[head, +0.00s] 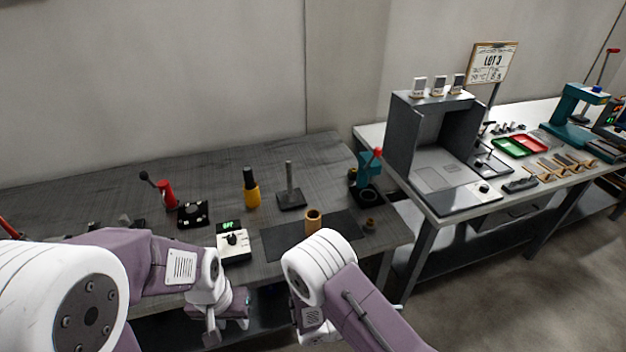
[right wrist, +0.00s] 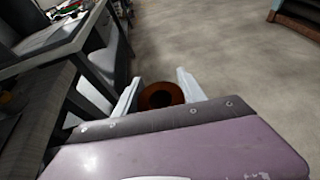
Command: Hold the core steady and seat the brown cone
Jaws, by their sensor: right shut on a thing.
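A short tan-brown hollow cylinder (head: 313,219), which looks like the core, stands upright on the dark mat (head: 285,238) near the front of the grey table. My right gripper (right wrist: 157,80) is shut on a brown ring-ended piece, the brown cone (right wrist: 160,95), with a dark hole facing the camera. The bare floor shows beyond it in the right wrist view. In the head view my right arm hides the cone. My left gripper (head: 212,325) is low in front of the table edge, apart from the core; its fingers are too small and turned to read.
A white device with a green display (head: 232,240) stands left of the mat. Behind are a yellow bottle (head: 251,190), a post on a base (head: 291,190) and a teal press (head: 369,172). A small brass piece (head: 370,225) sits right of the mat. A second bench (head: 430,208) stands right.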

